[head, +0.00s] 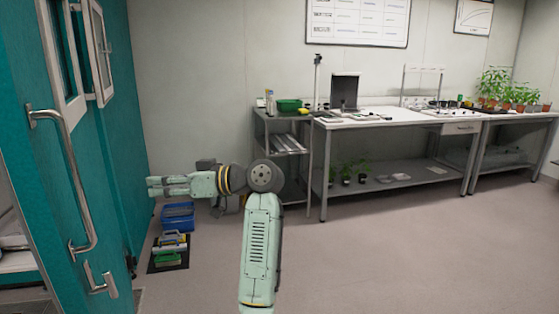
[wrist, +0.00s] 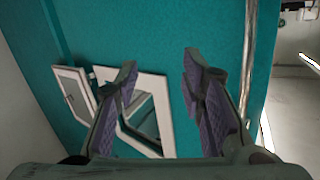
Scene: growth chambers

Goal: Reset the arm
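My arm reaches up in the middle of the head view and bends to the left. My gripper (head: 153,187) is at its left end, in the air in front of the teal door wall. In the wrist view my gripper (wrist: 158,85) has its two padded fingers wide apart, with nothing between them. Behind the fingers the wrist view shows the teal surface and a white-framed window (wrist: 145,110). The gripper appears to touch nothing.
A teal door (head: 95,200) with a metal handle (head: 75,170) stands close on the left. A blue crate (head: 178,222) and a dark mat (head: 160,267) with tools lie on the floor nearby. A metal cart (head: 262,130) and benches (head: 400,122) line the back wall. The floor at right is clear.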

